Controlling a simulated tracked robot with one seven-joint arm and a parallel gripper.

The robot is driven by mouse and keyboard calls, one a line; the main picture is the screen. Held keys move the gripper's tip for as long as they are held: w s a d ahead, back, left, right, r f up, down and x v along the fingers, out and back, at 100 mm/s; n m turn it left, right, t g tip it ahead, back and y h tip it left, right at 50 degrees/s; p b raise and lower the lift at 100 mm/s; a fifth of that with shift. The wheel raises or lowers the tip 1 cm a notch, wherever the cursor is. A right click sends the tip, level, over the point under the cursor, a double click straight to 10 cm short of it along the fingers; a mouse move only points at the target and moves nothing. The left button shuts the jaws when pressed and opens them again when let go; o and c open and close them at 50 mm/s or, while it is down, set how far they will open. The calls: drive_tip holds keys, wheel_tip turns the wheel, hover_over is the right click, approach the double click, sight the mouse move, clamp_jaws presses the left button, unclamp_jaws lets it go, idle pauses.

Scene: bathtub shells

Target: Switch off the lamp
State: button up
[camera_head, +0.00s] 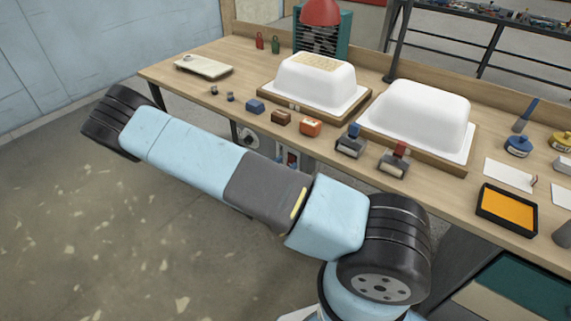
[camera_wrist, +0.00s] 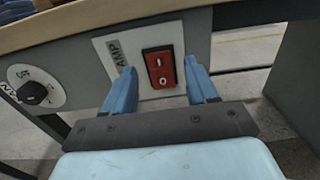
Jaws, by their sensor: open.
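A red rocker switch (camera_wrist: 160,68) sits in a dark frame on a pale plate (camera_wrist: 112,48) whose sideways lettering seems to read LAMP. The plate is on a grey panel under the worktop. A round mark shows on the switch's lower half. My gripper (camera_wrist: 158,78) is open and empty in the wrist view, one blue finger to each side of the switch. I cannot tell whether the fingertips touch the panel. In the head view the gripper is mostly hidden behind my arm. A red dome (camera_head: 321,12), possibly the lamp's shade, stands at the back; whether it is lit is unclear.
A black knob (camera_wrist: 33,93) on a white dial is left of the switch. The worktop (camera_head: 220,85) carries two white tub shells (camera_head: 315,80) (camera_head: 418,112), several small blocks and tools, and an orange tray (camera_head: 506,209). Its front edge overhangs the panel.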

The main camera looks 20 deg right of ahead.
drive_tip(key=shift+w+d, duration=0.45)
drive_tip(key=shift+d, duration=0.15)
